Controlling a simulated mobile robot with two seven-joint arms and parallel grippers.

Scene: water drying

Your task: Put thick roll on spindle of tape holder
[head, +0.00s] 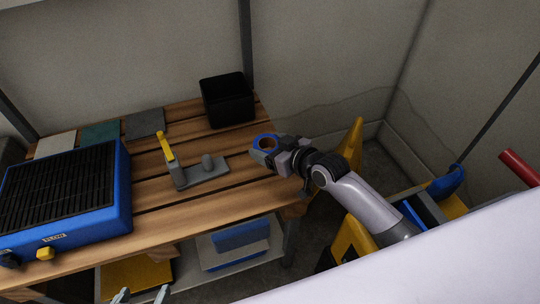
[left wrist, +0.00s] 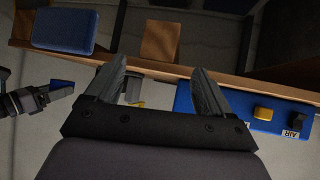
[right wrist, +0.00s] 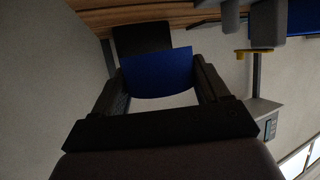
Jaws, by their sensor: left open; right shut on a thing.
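The thick roll (head: 257,140), blue with a brown core, is held in my right gripper (head: 277,153) above the right end of the bench. In the right wrist view the blue roll (right wrist: 158,75) sits between the two fingers. The grey tape holder (head: 200,175) stands on the bench to the left of the roll. It has a yellow upright part (head: 165,146) and a short grey spindle (head: 207,160), which looks bare. The roll is apart from the holder. My left gripper (head: 141,297) is open and empty, low in front of the bench; its spread fingers show in the left wrist view (left wrist: 156,85).
A blue box with a black grille (head: 60,190) fills the bench's left side. A black bin (head: 228,100) stands at the back right. Flat grey and green squares (head: 101,133) lie along the back. A shelf with a blue-and-white box (head: 235,243) is below. Yellow equipment stands right of the bench.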

